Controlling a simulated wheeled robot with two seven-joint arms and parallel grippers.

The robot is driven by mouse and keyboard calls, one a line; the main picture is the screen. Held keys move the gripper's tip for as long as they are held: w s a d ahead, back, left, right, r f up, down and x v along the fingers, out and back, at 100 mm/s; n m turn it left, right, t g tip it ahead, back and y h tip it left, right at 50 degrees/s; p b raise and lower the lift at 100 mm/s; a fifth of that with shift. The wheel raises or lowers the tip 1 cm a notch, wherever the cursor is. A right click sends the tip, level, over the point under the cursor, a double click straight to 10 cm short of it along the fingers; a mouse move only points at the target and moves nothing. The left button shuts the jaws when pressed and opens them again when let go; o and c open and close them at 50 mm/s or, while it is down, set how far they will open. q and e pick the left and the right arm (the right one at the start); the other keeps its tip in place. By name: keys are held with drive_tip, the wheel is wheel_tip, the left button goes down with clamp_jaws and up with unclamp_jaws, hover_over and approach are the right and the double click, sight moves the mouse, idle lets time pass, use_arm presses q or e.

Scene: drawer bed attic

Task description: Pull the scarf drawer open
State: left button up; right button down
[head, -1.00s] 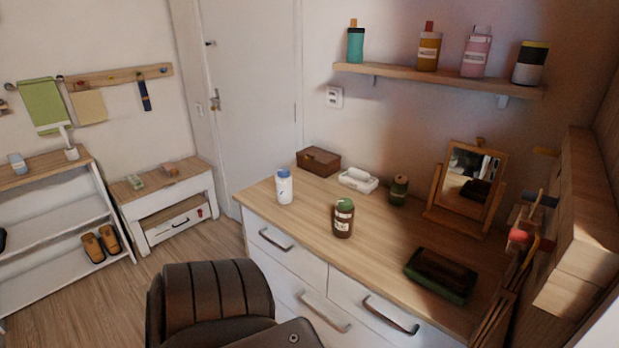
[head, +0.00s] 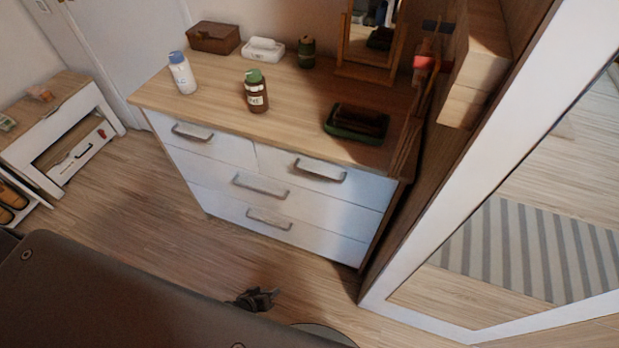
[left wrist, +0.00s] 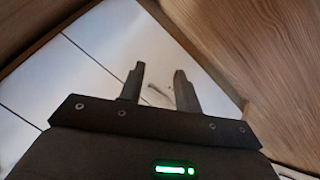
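The white dresser (head: 230,172) has a wooden top and several drawers with grey bar handles, all shut. Its handles include the upper left one (head: 192,132), the upper right one (head: 320,170), the middle one (head: 260,186) and the bottom one (head: 269,219). No label shows which is the scarf drawer. My left gripper (head: 254,298) is low in front of the dresser, apart from it. In the left wrist view its two fingers (left wrist: 158,84) stand apart with nothing between them, and white drawer fronts (left wrist: 85,62) lie beyond. My right gripper is not in view.
On the dresser top stand a white bottle (head: 182,74), a brown jar (head: 255,92), a green-edged tray (head: 356,123), a brown box (head: 213,37) and a mirror (head: 370,45). A white-framed mirror panel (head: 480,205) stands right. The floor before the dresser is clear.

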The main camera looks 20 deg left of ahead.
use_arm(q)
drive_tip(key=w+d+r+n+t+h, duration=0.2)
drive_tip(key=w+r+n+t, duration=0.25)
drive_tip(key=w+r, duration=0.9)
wheel_tip(320, 180, up, 20)
drive_tip(key=w+n+t+h, duration=0.2)
drive_tip(key=n+t+h, duration=0.1)
drive_tip(key=t+h, duration=0.15)
drive_tip(key=w+d+r+t+p, duration=0.1)
drive_tip(key=w+d, duration=0.4)
drive_tip(key=w, duration=0.4)
drive_tip(key=shift+w+d+r+y, duration=0.3)
drive_tip(key=shift+w+r+y, duration=0.05)
drive_tip(key=shift+r, duration=0.05)
clamp_jaws()
